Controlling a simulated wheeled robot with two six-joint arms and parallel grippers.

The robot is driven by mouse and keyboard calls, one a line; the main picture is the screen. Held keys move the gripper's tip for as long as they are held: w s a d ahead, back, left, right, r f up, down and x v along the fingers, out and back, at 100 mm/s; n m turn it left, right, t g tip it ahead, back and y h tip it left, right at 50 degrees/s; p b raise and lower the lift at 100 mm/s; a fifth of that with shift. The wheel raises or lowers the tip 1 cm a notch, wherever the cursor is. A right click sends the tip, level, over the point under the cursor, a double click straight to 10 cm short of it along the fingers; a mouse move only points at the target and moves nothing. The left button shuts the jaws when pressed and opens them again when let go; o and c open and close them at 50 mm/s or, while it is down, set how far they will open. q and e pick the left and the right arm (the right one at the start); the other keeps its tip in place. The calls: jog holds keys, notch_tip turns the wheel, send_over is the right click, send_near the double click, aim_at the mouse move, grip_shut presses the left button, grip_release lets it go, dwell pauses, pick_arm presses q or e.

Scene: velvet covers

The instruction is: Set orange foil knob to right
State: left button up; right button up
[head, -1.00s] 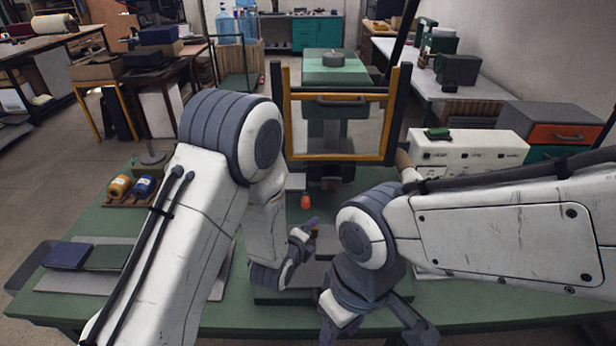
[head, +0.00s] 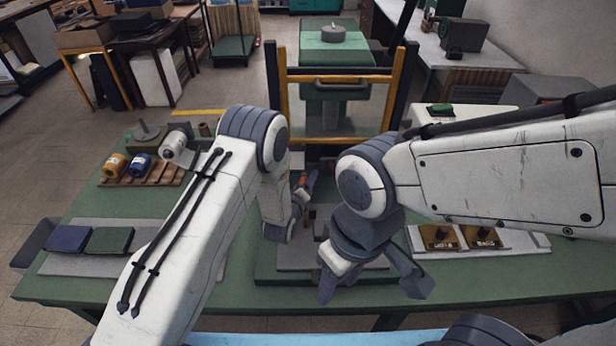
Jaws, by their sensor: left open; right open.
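A small orange piece (head: 303,181), perhaps the orange foil knob, shows at the front of the press (head: 336,141). It is partly hidden by my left gripper (head: 306,189), and I cannot read which way it is set. My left gripper is open, right beside it in the picture; whether they touch I cannot tell. My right gripper (head: 371,286) is open and empty, fingers spread, above the front right of the press base (head: 268,275).
Two covers, blue (head: 68,238) and green (head: 109,240), lie at the left. Spools (head: 141,164) stand on a wooden rack behind them. A white panel with two brown labelled blocks (head: 438,237) lies at the right. The green table (head: 190,308) is clear along its front edge.

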pick_arm(q)
jog(key=shift+w+d+f, duration=0.2)
jog(key=shift+w, duration=0.3)
grip_shut()
dwell(1.2)
